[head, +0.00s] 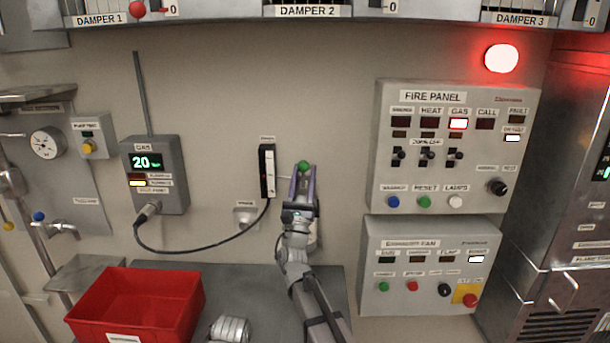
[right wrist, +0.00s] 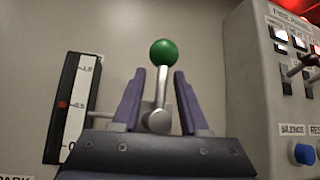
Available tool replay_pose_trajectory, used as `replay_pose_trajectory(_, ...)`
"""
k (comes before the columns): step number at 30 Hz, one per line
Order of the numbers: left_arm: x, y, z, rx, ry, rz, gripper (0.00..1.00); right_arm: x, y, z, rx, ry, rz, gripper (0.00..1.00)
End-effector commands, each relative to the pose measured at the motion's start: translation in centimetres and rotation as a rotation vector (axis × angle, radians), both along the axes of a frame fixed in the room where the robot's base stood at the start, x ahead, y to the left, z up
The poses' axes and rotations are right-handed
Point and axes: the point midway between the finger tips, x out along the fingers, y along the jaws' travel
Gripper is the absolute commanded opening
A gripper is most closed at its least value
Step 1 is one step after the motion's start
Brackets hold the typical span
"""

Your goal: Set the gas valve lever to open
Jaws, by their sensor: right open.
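A lever with a green ball knob (head: 303,166) stands on the wall just right of a narrow black-and-white gauge (head: 268,171). No readable label shows on it. In the right wrist view the green knob (right wrist: 164,53) sits on a metal stem that points up from a round pivot. My right gripper (head: 303,181) is at the lever, and in its wrist view the fingers (right wrist: 155,95) stand apart on both sides of the stem, with gaps visible. The knob rises above the fingertips. My left gripper is not in view.
A gas meter (head: 155,175) reading 20 hangs to the left, its black cable looping below the gauge. The fire panel (head: 455,145) and exhaust fan panel (head: 430,265) stand to the right. A red bin (head: 140,305) and silver ribbed object (head: 230,328) are below.

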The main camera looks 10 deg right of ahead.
Motion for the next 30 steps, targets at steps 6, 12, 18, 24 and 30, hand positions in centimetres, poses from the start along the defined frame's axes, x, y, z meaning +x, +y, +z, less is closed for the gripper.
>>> replay_pose_trajectory(6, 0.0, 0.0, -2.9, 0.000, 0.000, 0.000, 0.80, -2.3, 0.9, -2.9, 0.000, 0.000, 0.001, 0.43)
replay_pose_trajectory(12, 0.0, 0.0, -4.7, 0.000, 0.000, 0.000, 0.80, -4.1, 1.7, -4.8, 0.001, 0.001, 0.002, 0.43)
replay_pose_trajectory(18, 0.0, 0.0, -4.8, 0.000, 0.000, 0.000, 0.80, -4.4, 1.9, -4.8, 0.000, 0.001, 0.000, 0.43)
replay_pose_trajectory(24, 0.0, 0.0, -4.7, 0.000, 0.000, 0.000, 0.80, -4.3, 1.9, -4.7, 0.000, 0.001, 0.000, 0.43)
replay_pose_trajectory(30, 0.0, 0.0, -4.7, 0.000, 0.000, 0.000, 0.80, -4.3, 1.9, -4.7, 0.000, 0.001, 0.000, 0.43)
